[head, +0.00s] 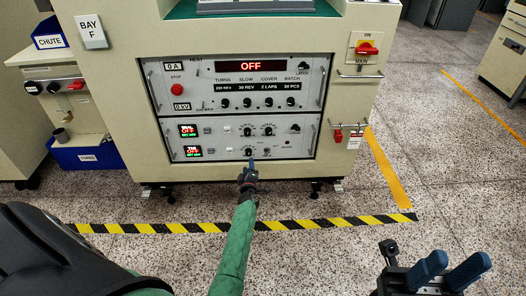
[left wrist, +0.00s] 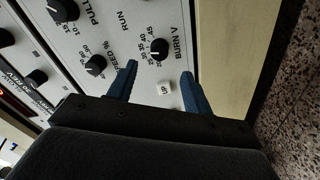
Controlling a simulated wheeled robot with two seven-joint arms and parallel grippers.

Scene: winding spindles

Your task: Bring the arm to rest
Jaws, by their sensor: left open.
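My left gripper (head: 251,164) is at the lower edge of the grey control panel (head: 300,122) in the head view, at the end of my green-sleeved arm. In the left wrist view its two blue fingers (left wrist: 158,72) are apart and empty. The black BURN V knob (left wrist: 159,48) shows just past and between the fingertips, and a small white button (left wrist: 164,88) lies between the fingers. I cannot tell whether a finger touches the panel. My right gripper (head: 451,268) is at the lower right of the head view, its blue fingers apart, away from the cabinet.
The panel's large display (head: 250,66) reads OFF. A red and yellow main switch (head: 367,47) and a red padlock (head: 338,136) are on the cabinet's right. A blue bin (head: 88,158) stands at left.

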